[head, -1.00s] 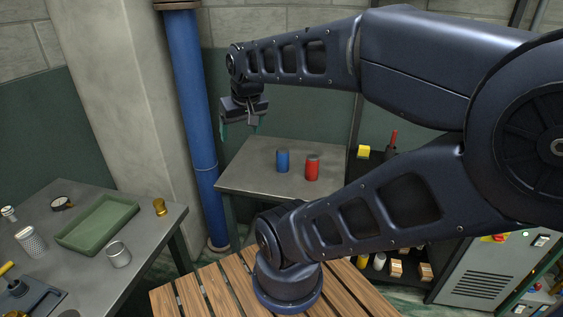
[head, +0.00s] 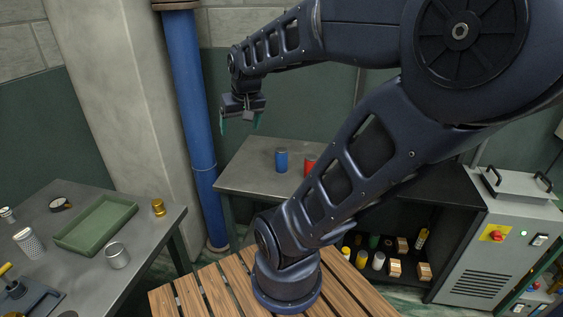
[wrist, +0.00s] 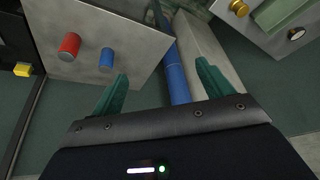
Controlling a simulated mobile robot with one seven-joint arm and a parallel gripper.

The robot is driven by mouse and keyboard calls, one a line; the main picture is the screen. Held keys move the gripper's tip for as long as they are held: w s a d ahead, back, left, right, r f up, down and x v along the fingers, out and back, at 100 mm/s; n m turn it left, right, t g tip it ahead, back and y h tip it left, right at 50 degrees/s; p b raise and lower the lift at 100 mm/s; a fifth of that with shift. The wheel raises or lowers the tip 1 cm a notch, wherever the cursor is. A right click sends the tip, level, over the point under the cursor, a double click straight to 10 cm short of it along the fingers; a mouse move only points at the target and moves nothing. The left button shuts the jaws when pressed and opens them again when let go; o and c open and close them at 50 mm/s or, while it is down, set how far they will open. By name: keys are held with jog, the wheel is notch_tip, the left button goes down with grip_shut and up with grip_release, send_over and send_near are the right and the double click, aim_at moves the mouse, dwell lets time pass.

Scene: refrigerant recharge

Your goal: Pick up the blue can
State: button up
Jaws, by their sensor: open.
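The blue can (head: 281,160) stands upright on the small grey table (head: 240,178) at the back, beside the red can (head: 309,165), which my arm partly covers. My gripper (head: 240,124) hangs above and to the left of the blue can, near the blue pipe, apart from both cans. In the wrist view the blue can (wrist: 107,59) is upper left, just beyond the left green fingertip, with the red can (wrist: 69,46) further left. My gripper (wrist: 162,82) has its two green fingers spread wide, with nothing between them.
A blue pipe (head: 188,90) and a concrete pillar (head: 115,90) stand left of the small table. A left table holds a green tray (head: 62,240), a brass weight (head: 158,207) and a metal cup (head: 118,256). A dark shelf with several bottles and a grey cabinet (head: 480,260) are at right.

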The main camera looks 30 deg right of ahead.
jog(key=w+d+f+m, duration=0.3)
jog(key=w+d+f, duration=0.5)
jog(key=w+d, duration=0.3)
jog(key=m+g+h, duration=0.1)
jog(key=m+h, duration=0.2)
send_near(281, 150)
notch_tip(281, 150, down, 2)
jog(key=shift+x, duration=5.35)
jog(key=shift+d+r, duration=0.1)
jog(key=shift+d, duration=0.05)
jog(key=c, duration=1.3)
jog(key=shift+o, duration=0.2)
jog(key=shift+r, duration=0.1)
